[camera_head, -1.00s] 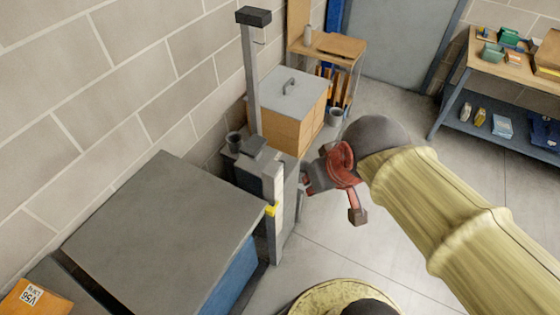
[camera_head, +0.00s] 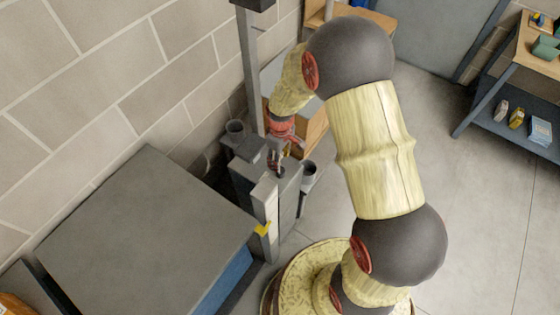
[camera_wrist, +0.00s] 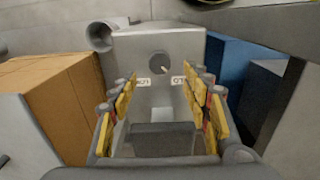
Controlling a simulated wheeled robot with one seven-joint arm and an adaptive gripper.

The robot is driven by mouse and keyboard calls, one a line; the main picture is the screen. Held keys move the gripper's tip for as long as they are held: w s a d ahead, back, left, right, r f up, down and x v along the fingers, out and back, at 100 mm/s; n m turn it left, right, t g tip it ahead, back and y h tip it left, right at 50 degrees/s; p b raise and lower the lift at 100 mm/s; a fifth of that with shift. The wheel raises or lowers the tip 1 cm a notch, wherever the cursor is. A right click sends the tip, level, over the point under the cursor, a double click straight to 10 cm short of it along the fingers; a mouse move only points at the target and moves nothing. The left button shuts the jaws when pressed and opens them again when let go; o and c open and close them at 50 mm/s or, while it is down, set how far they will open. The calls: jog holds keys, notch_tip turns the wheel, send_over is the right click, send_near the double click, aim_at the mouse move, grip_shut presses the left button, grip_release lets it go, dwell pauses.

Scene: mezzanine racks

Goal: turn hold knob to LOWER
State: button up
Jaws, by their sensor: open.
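The hold knob (camera_wrist: 159,64) is a small dark round knob on the face of a grey box (camera_wrist: 185,45) in the wrist view. A pale pointer mark on it points to the lower right of that picture. Two small white labels sit below it, one left (camera_wrist: 143,82) and one right (camera_wrist: 178,81); their lettering is too small to read surely. My gripper (camera_wrist: 160,92) is open, with its yellow-padded fingers either side of the view and the knob beyond them, apparently untouched. In the head view my gripper (camera_head: 277,158) is over the grey pedestal (camera_head: 264,195), and the knob cannot be made out.
A large grey-topped cabinet (camera_head: 140,230) stands left of the pedestal. A tall grey post (camera_head: 250,75) rises behind it by the block wall. A grey cup (camera_head: 235,130) and another round cup-like part (camera_head: 309,173) flank the pedestal. A shelf bench (camera_head: 535,90) is far right.

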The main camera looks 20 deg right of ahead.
notch_tip(320, 180, down, 8)
jog(key=shift+f+b, duration=0.1)
jog(key=shift+b, duration=0.9)
jog(key=shift+c, duration=1.3)
jog(key=c, duration=0.9)
